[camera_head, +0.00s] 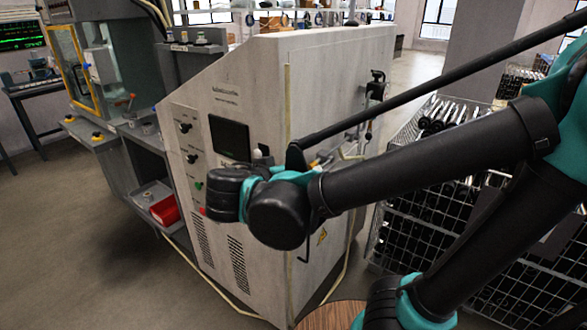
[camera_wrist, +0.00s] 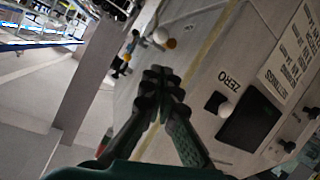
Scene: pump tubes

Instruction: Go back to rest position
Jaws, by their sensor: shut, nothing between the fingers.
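My gripper (camera_wrist: 163,82) shows in the wrist view with its two dark fingers meeting at the tips, shut and empty. It is in front of the light grey machine cabinet (camera_head: 290,80), which carries a dark screen, knobs and a button marked ZERO. In the head view my arm reaches in from the right, and its wrist end is in front of the cabinet's front corner. The fingers are not clearly visible in the head view. I cannot tell the exact gap between fingertips and cabinet.
Wire crates (camera_head: 440,235) full of dark tubes stand at the right, behind my arm. A red bin (camera_head: 165,210) sits on a low shelf left of the cabinet. A yellow-framed machine (camera_head: 75,70) stands at the left. The floor (camera_head: 80,240) at the front left is clear.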

